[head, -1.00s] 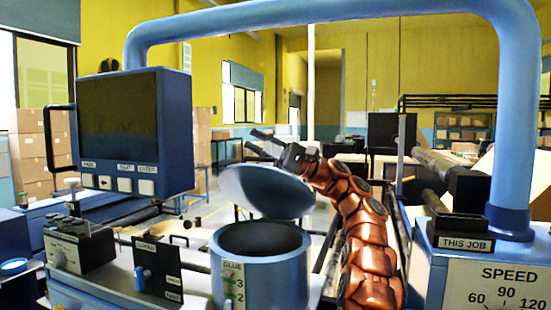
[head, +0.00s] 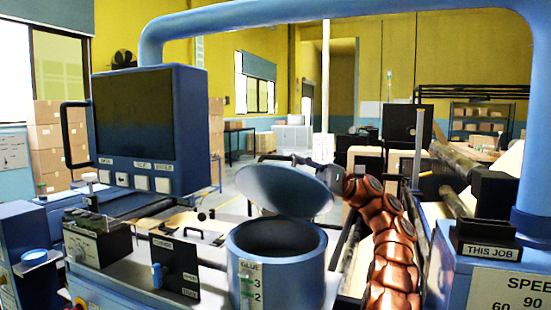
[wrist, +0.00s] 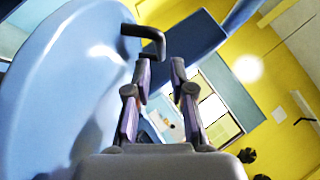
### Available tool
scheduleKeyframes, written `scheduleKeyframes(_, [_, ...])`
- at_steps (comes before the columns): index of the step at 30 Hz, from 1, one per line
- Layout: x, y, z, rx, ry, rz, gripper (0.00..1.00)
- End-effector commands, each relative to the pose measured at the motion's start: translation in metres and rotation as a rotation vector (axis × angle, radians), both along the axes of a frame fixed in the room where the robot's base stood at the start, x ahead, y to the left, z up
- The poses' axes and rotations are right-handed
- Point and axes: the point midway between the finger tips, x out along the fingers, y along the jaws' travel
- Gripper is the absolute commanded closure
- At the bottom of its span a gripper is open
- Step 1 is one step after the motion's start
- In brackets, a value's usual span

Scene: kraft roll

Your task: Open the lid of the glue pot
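The blue glue pot (head: 277,282) stands on the machine top in the head view, its round mouth uncovered and dark inside. Its blue lid (head: 283,192) is tilted up steeply above the far rim. The lid also fills the left of the wrist view (wrist: 50,90). My gripper (head: 277,159) is at the lid's upper edge, partly hidden behind it. In the wrist view my gripper (wrist: 160,68) has its two fingers apart, with nothing seen between them. A black bent handle (wrist: 148,40) shows just beyond the fingertips; I cannot tell whether they touch it.
A blue monitor box (head: 150,130) hangs left of the pot under a blue pipe arch (head: 330,12). A black switch panel (head: 175,265) stands close to the pot's left. A "THIS JOB" box (head: 487,240) and speed dial (head: 510,290) are at right.

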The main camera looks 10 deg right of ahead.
Motion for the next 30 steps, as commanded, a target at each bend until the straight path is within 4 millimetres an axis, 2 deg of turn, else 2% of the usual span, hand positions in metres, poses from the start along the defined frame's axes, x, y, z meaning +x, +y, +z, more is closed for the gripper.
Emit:
scheduleKeyframes(13, [-0.004,0.032,0.015,0.003,-0.002,0.001,0.77])
scheduleKeyframes(30, [-0.006,0.053,0.025,0.004,-0.002,0.000,0.77])
